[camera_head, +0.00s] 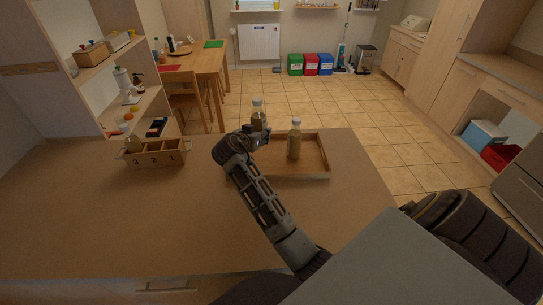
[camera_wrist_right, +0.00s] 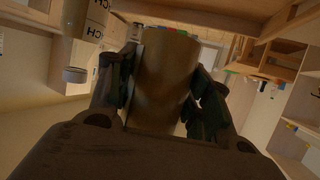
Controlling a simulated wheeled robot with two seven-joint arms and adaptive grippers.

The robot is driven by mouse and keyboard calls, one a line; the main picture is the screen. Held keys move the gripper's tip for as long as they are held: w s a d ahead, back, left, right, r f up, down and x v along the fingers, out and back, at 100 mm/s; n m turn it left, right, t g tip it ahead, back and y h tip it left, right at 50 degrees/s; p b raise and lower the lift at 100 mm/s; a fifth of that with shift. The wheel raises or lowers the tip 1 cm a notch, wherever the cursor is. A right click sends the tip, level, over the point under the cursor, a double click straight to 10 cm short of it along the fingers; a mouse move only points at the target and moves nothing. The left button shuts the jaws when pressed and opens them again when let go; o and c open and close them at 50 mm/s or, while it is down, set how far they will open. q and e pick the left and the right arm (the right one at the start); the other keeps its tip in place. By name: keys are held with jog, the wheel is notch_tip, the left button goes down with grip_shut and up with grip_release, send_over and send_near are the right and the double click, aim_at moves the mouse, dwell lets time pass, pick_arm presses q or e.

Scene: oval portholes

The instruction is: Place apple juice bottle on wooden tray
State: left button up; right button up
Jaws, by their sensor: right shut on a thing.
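My right gripper (camera_head: 254,139) is shut on a bottle (camera_head: 258,116) with a pale cap and brownish contents, at the back left of the wooden tray (camera_head: 325,156). The gripper hides its base, so I cannot tell whether it touches the tray. In the right wrist view the held bottle (camera_wrist_right: 165,85) is between both fingers; no label reads on it. A second, similar bottle (camera_head: 294,142) stands upright on the tray, right of the gripper. It seems to show upside down in the wrist view (camera_wrist_right: 92,22), its label partly reading "CH". My left gripper is not in view.
Shelves (camera_head: 105,70) rise behind the left side. The counter's front and middle are clear apart from my arm.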

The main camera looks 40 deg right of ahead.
jog(key=shift+f, duration=2.95)
jog(key=shift+f+p, duration=0.45)
jog(key=shift+f, duration=1.4)
jog(key=shift+f, duration=0.15)
jog(key=o, duration=1.4)
